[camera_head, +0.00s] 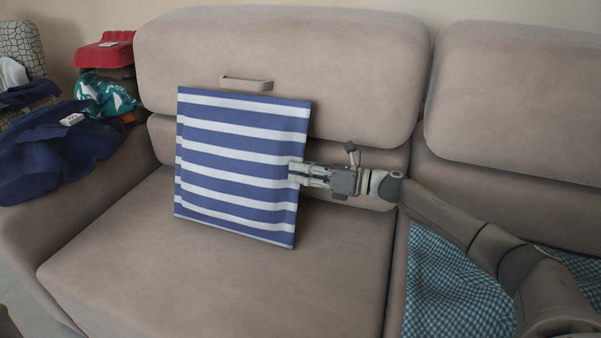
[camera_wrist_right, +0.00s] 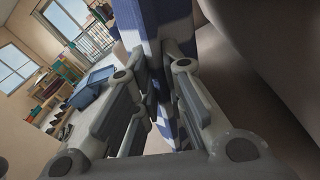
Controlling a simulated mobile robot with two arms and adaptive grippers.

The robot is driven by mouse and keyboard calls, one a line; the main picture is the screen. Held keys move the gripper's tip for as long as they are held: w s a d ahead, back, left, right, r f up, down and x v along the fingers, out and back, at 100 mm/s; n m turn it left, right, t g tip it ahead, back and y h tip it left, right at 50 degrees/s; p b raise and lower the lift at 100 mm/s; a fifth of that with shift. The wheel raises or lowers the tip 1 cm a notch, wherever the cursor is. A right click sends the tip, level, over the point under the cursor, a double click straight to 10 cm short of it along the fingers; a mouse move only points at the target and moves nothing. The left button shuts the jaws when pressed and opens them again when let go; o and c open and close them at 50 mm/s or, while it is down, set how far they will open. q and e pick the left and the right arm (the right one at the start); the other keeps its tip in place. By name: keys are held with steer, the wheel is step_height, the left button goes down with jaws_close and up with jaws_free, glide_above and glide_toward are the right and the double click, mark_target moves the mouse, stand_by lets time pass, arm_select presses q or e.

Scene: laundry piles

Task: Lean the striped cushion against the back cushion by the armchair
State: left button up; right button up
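The blue-and-white striped cushion (camera_head: 238,158) is upright at the left seat of the sofa, in front of the beige back cushion (camera_head: 290,55). I cannot tell whether its top touches the back cushion. Its lower edge is over the seat, slightly tilted in the picture. My right gripper (camera_head: 293,172) comes from the right and is shut on the cushion's right edge. In the right wrist view the striped fabric (camera_wrist_right: 175,18) runs between the two fingers. A patterned seat, perhaps the armchair (camera_head: 22,42), shows at the far left. My left gripper is out of view.
Dark blue cloth (camera_head: 60,150) with a small white object (camera_head: 72,119) lies on the left armrest. A teal cloth (camera_head: 104,95) and a red item (camera_head: 104,52) are beside it. A blue checked cloth (camera_head: 450,285) covers the right seat. The front of the left seat (camera_head: 210,290) is clear.

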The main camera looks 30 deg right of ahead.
steer(key=o, duration=0.4)
steer(key=shift+f, duration=0.1)
steer(key=shift+s, duration=0.1)
steer(key=v, duration=1.2)
